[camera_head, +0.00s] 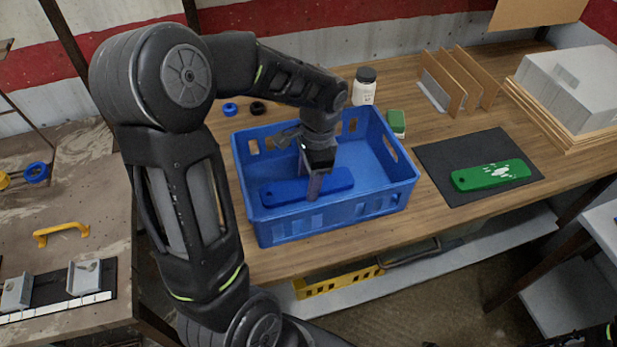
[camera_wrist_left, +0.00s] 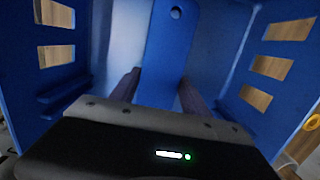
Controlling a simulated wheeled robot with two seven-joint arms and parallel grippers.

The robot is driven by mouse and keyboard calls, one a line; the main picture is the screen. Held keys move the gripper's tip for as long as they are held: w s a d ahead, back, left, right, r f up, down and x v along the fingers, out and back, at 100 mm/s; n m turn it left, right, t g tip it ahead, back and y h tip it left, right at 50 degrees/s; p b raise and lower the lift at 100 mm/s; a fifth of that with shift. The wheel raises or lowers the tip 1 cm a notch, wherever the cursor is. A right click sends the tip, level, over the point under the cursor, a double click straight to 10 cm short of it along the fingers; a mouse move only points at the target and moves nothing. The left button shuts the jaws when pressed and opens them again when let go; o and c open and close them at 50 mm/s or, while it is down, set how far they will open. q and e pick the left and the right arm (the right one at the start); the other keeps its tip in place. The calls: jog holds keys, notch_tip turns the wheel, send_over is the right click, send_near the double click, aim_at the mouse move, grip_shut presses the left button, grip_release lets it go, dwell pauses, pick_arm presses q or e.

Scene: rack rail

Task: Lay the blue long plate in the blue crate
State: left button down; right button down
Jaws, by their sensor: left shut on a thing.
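The blue long plate (camera_head: 284,192) is inside the blue crate (camera_head: 384,197), low down near the crate's front wall. My left gripper (camera_head: 314,186) reaches down into the crate and is shut on the plate near its middle. In the left wrist view the plate (camera_wrist_left: 170,55), with a hole at its end, lies between the two fingers (camera_wrist_left: 158,90). Whether the plate touches the crate floor is hard to tell. My right gripper is not in view.
Right of the crate, a green plate (camera_head: 490,175) lies on a dark mat (camera_head: 440,155). A white jar (camera_head: 364,88) and a green block (camera_head: 396,122) stand behind the crate. Upright dividers (camera_head: 462,80) and a grey box (camera_head: 575,85) are at the back right.

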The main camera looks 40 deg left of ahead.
pick_arm(q)
jog(key=shift+f, duration=0.15)
jog(key=c, duration=0.5)
grip_release()
jog(key=r, duration=0.8)
jog(key=w+r, duration=0.1)
jog(key=r, duration=0.3)
jog(key=shift+w+d+r, duration=0.1)
jog(key=shift+d+r, duration=0.05)
jog(key=shift+d, duration=0.25)
